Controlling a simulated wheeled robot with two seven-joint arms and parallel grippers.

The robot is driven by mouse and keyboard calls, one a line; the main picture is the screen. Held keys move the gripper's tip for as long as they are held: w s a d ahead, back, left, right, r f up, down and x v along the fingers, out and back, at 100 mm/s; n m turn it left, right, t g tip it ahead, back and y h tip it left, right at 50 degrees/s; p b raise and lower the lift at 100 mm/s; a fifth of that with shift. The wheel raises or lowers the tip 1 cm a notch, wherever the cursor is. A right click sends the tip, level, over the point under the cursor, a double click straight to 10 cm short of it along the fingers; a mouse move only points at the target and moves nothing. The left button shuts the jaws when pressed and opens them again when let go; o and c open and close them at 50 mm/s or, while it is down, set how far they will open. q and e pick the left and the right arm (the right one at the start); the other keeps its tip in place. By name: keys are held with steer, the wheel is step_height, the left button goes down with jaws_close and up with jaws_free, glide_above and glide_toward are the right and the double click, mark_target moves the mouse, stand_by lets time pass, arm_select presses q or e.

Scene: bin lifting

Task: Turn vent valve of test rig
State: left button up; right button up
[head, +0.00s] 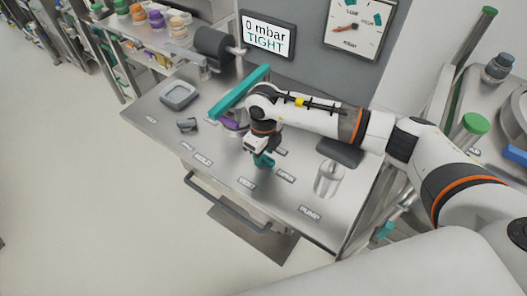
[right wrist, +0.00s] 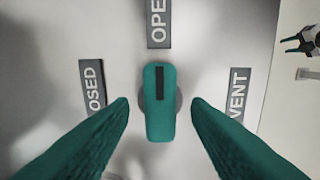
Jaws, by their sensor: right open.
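The vent valve's teal handle (right wrist: 160,102) shows in the right wrist view, with a black line along it. It points up toward the OPEN label (right wrist: 159,22); the CLOSED label (right wrist: 92,87) is at its left and the VENT label (right wrist: 238,95) at its right. My right gripper (right wrist: 160,112) is open, with one teal finger on each side of the handle and gaps between. In the head view my right gripper (head: 264,160) is low over the rig's bench top, where the handle is hard to tell from the fingers. My left gripper does not show in the head view.
The rig's steel top (head: 165,125) holds a grey tray (head: 179,95), a purple part (head: 233,123) and a teal bar (head: 240,94). A display (head: 267,37) reads 0 mbar TIGHT, beside a dial gauge (head: 354,27). A front rail (head: 228,219) runs along the bench. Floor at left is clear.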

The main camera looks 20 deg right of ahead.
mark_target(263, 156)
step_height(263, 156, up, 12)
steer(key=b, duration=0.3)
steer(key=shift+f, duration=0.1)
stand_by(0.4)
